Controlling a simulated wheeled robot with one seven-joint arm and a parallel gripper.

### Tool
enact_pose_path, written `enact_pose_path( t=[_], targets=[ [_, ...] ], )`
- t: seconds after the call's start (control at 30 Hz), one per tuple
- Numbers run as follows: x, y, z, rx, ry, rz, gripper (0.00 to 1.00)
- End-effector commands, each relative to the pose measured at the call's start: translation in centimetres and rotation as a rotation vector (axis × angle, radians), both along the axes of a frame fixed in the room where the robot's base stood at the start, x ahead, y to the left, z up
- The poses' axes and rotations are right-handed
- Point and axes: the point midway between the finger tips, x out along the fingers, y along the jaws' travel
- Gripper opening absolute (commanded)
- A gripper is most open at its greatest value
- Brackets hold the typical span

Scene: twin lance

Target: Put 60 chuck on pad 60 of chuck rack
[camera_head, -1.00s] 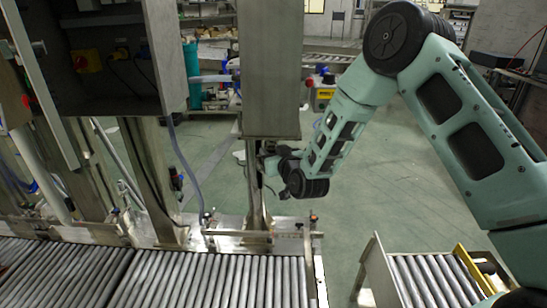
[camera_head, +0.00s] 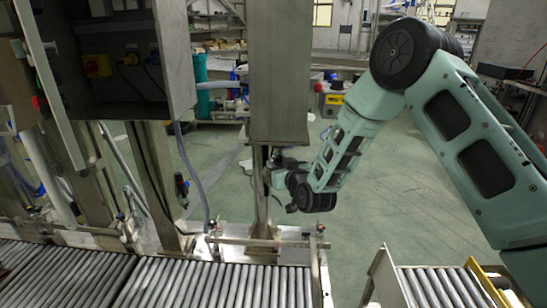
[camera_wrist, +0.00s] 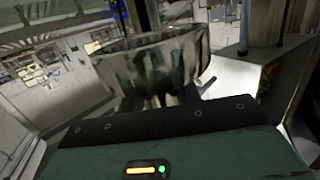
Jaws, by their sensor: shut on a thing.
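In the wrist view, a shiny metallic chuck (camera_wrist: 155,65) with a broad, faceted body is held just beyond my gripper (camera_wrist: 165,101). The jaws are shut on it, though the fingers are mostly hidden beneath it and behind the dark front edge of my gripper body. I cannot read a 60 on it. In the head view, my gripper (camera_head: 276,176) is beside the metal column and too small and dark to make out, and the chuck cannot be told apart there. I cannot identify the chuck rack or pad 60 in either view.
A roller conveyor (camera_head: 215,285) runs along the front left, with a metal column (camera_head: 279,75) above its far edge close to my arm. An open electrical cabinet (camera_head: 125,60) hangs at upper left. A shorter roller conveyor (camera_head: 440,288) is at lower right. Green floor (camera_head: 370,200) lies clear between.

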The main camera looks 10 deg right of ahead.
Motion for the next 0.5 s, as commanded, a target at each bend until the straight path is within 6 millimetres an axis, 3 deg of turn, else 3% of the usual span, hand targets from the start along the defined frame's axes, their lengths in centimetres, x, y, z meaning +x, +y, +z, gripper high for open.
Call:
enact_pose_path(
  t=[0.13,0.27,0.5],
  targets=[
    [-0.8,-1.3,-1.1,-0.007,0.0,-0.013,0.0],
    [-3.2,-4.2,-3.8,-0.019,0.004,-0.043,0.0],
    [-10.4,-9.8,-8.5,-0.021,0.006,-0.105,0.0]
  ],
)
